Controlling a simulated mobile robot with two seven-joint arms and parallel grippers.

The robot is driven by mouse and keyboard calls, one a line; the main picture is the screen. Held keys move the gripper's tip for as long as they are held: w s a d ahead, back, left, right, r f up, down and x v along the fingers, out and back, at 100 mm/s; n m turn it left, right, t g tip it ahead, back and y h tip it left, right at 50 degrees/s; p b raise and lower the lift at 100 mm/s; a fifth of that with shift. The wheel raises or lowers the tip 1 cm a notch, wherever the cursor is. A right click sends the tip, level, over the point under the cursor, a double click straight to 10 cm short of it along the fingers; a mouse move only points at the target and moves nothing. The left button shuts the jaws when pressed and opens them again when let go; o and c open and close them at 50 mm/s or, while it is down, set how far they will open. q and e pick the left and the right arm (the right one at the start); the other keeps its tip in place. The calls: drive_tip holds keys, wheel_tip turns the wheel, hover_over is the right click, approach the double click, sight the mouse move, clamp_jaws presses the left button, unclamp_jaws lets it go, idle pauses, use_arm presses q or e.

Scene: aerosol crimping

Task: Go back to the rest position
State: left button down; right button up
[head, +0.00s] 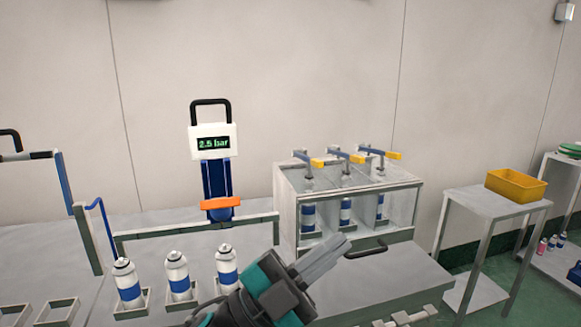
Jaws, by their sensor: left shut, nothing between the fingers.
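My left gripper (331,257) shows at the lower middle of the head view, pointing up and to the right. Its grey fingers are together with nothing between them, in front of the clear-fronted cabinet. My right gripper is not in view. Three white cans with blue bands, a left one (127,283), a middle one (178,275) and a right one (226,268), stand upright in square holders to the left of the gripper.
A gauge device (213,143) reading 2.5 bar stands behind the cans. The cabinet (348,198) holds three cans under yellow-ended levers. A side table (492,204) carries a yellow bin (515,186). Empty holders (58,312) sit at lower left.

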use_arm(q)
drive_tip(key=w+a+f+n+t+y, duration=0.1)
drive_tip(key=a+f+n+t+y, duration=0.3)
drive_tip(key=a+f+n+y, duration=0.55)
drive_tip(key=a+f+n+t+y, duration=0.4)
drive_tip(key=f+n+y, duration=0.2)
drive_tip(key=f+n, duration=0.5)
drive_tip(key=s+a+f+n+g+y, duration=0.1)
drive_tip(key=s+a+f+g+y, duration=0.1)
drive_tip(key=s+a+f, duration=0.2)
drive_tip(key=s+a+f+n+g+y, duration=0.1)
drive_tip(key=s+a+f+g+y, duration=0.2)
drive_tip(key=s+f, duration=0.6)
wheel_tip(320, 180, down, 4)
drive_tip(key=shift+a+f+g+y, duration=0.2)
drive_tip(key=shift+a+g+y, duration=0.15)
drive_tip(key=shift+a, duration=0.7)
drive_tip(key=shift+w, duration=0.1)
